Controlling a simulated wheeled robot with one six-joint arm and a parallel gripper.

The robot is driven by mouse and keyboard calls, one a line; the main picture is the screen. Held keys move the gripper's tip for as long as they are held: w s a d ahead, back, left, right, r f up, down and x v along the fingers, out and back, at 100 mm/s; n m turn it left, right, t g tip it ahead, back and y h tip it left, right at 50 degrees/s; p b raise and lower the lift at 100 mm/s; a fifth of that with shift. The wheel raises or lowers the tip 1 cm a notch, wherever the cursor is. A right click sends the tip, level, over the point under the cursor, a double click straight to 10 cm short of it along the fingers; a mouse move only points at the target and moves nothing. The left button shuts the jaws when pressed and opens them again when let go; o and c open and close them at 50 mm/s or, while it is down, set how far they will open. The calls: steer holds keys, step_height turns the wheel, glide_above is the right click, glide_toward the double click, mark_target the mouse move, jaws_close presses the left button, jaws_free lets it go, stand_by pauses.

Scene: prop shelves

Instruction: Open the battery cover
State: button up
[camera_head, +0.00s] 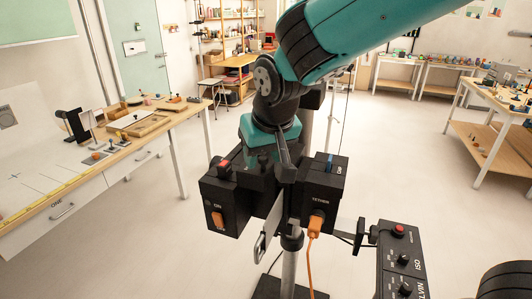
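A black camera-like rig stands on a metal pole (290,262) in the middle of the view. Its left box (222,205) has an orange switch (217,219) marked ON and a red part on top. Its right box (325,190) is marked TETHER, with a blue part on top and an orange plug (315,222). I cannot make out which part is the battery cover. My gripper (282,155) is at the end of the teal arm, at the top of the rig between the two boxes. Its fingertips are largely hidden against the black parts, and I cannot tell their opening or contact.
A black control panel (402,262) with knobs and a red button is at the lower right of the rig. An orange cable (311,262) hangs from the plug. A wooden workbench (165,125) is at the left; tables with small items stand at the right. The floor between is clear.

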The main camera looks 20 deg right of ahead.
steer(key=b+v, duration=0.3)
steer(key=v, duration=1.4)
steer(key=shift+r, duration=0.25)
steer(key=shift+d, duration=0.1)
steer(key=s+f+n+g+y+b, duration=0.1)
steer(key=s+f+n+b, duration=0.1)
steer(key=s+f, duration=0.3)
steer(key=s+f+n+g+y+b, duration=0.1)
steer(key=s+f+b, duration=0.3)
steer(key=f, duration=0.8)
steer(key=s+f+n+g+y+b, duration=0.1)
steer(key=s+f+n+g+b, duration=0.1)
steer(key=s+f, duration=0.4)
step_height(320, 180, down, 4)
steer(key=shift+s+a+r+n+g+y+b, duration=0.2)
steer(key=shift+s+a+n+g+y+b, duration=0.1)
steer(key=shift+a+n+y+b, duration=0.15)
